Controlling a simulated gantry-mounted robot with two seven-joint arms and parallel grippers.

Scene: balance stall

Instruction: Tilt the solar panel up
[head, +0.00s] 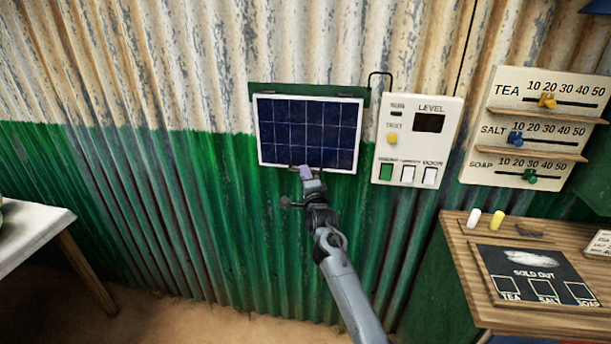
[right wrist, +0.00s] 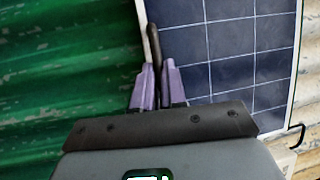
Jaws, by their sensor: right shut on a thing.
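The solar panel (head: 308,130) is dark blue with white grid lines and a white frame. It hangs from a green board (head: 270,90) on the corrugated wall. It also fills the upper right of the right wrist view (right wrist: 235,55). My right gripper (head: 306,172) is at the panel's lower edge. In the right wrist view its purple fingers (right wrist: 158,80) are closed around a thin dark handle (right wrist: 153,40) at that edge. My left gripper is not in view.
A white control box (head: 416,140) with a level display is right of the panel. A board of price sliders (head: 538,125) is farther right. A wooden counter (head: 460,250) stands lower right, with a chalkboard (head: 535,278). A pale table (head: 30,232) is at the left.

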